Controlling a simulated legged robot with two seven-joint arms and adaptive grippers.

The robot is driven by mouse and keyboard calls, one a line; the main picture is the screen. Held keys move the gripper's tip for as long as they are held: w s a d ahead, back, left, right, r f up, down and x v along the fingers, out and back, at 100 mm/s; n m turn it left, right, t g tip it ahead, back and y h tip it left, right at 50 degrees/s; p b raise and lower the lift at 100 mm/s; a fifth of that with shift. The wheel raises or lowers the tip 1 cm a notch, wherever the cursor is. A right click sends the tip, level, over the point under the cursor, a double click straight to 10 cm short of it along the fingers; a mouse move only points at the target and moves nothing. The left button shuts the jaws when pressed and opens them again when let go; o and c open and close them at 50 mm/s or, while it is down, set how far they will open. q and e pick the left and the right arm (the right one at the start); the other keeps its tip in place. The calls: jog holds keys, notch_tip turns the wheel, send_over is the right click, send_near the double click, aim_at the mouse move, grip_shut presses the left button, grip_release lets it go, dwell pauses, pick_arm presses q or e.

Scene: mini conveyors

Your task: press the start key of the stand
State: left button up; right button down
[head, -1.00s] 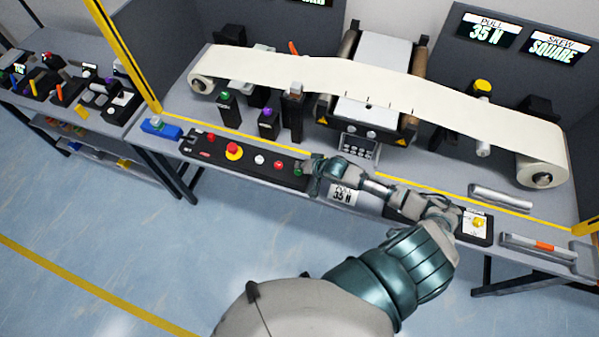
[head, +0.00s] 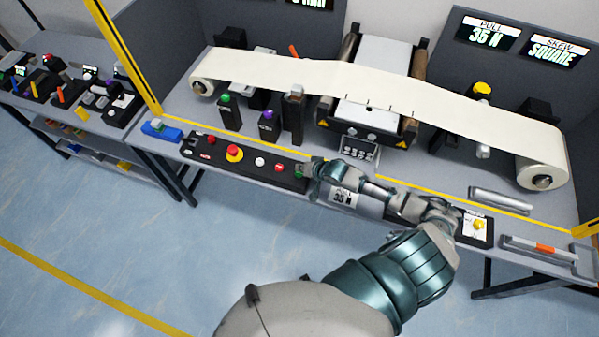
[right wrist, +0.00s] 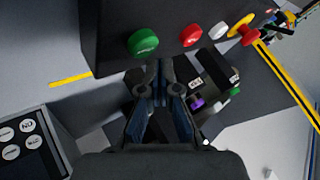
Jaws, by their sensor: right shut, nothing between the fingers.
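The green key (head: 299,174) is at the right end of a black control box (head: 266,174) on the stand's front edge. My right gripper (head: 312,168) is just right of it and partly covers that end of the box. In the right wrist view the green key (right wrist: 143,41) shows whole, its face marked with small lettering I cannot read. My shut, empty fingers (right wrist: 160,66) point toward the box, with their tips below and slightly right of the green key. I see no clear contact. My left gripper is not in view.
On the same box are a red key (head: 280,168), a white key (head: 260,161) and a red mushroom button on yellow (head: 235,153). A keypad (head: 358,150) stands behind my wrist. A pale web (head: 300,72) runs across the stand. A side bench (head: 60,110) stands at left.

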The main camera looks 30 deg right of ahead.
jog(key=shift+a, duration=0.2)
jog(key=shift+d+f, duration=0.25)
jog(key=shift+f, duration=0.15)
jog(key=shift+a+f, duration=0.1)
dwell(0.6)
jog(key=shift+f, duration=0.3)
dwell(0.4)
jog(key=shift+a+r+p, duration=0.1)
jog(key=shift+r+p, duration=0.8)
jog(key=shift+p, duration=0.45)
